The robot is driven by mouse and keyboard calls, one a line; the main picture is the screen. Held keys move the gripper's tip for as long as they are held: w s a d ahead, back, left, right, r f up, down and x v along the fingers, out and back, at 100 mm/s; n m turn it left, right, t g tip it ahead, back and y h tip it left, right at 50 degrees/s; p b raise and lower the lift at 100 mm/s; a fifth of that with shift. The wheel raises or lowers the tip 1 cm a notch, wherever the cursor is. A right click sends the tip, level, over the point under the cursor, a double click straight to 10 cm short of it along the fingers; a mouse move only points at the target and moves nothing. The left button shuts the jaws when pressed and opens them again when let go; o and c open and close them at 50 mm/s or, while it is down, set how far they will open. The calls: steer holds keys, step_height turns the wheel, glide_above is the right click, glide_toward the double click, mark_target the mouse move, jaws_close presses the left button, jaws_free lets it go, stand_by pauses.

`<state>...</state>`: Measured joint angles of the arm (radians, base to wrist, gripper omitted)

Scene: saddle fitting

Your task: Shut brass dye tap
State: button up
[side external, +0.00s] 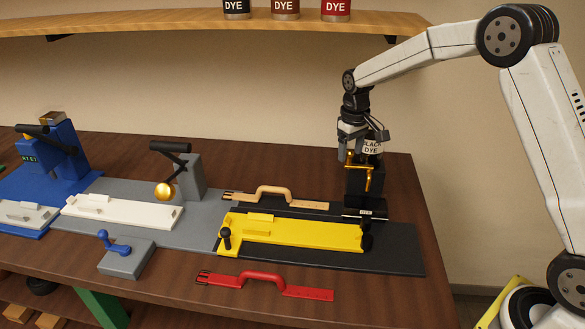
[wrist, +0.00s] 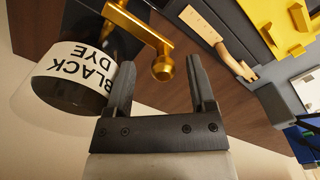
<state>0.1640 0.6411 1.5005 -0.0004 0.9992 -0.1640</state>
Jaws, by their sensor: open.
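The brass dye tap (side external: 365,172) is on the front of the black dye stand (side external: 362,187) at the right end of the bench. In the wrist view the brass tap (wrist: 145,30) shows as an arm ending in a round knob. The container labelled BLACK DYE (side external: 372,147) sits on top of the stand; in the wrist view its label (wrist: 75,68) is upside down at left. My gripper (side external: 362,140) is above and close to the stand. In the wrist view my gripper (wrist: 158,85) is open and empty, with the knob just beyond and between the fingers, apart from them.
A yellow fixture (side external: 290,231) lies on a dark plate left of the stand. A tan strap with handle (side external: 275,197) lies behind it, a red one (side external: 265,284) in front. A shelf with dye cans (side external: 285,8) hangs above.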

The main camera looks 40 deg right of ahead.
mark_target(351, 151)
steer(key=shift+r, duration=2.3)
steer(key=shift+s+a, duration=0.1)
steer(key=shift+s, duration=0.05)
steer(key=s+a+f+t, duration=0.1)
steer(key=s+a+f, duration=0.1)
steer(key=s, duration=0.5)
steer(key=s+a+f, duration=0.2)
steer(key=s+a, duration=0.1)
steer(key=s, duration=0.5)
steer(key=s+a+f+t, duration=0.1)
steer(key=s+a+f, duration=0.2)
steer(key=s, duration=0.4)
steer(key=shift+s+t, duration=0.3)
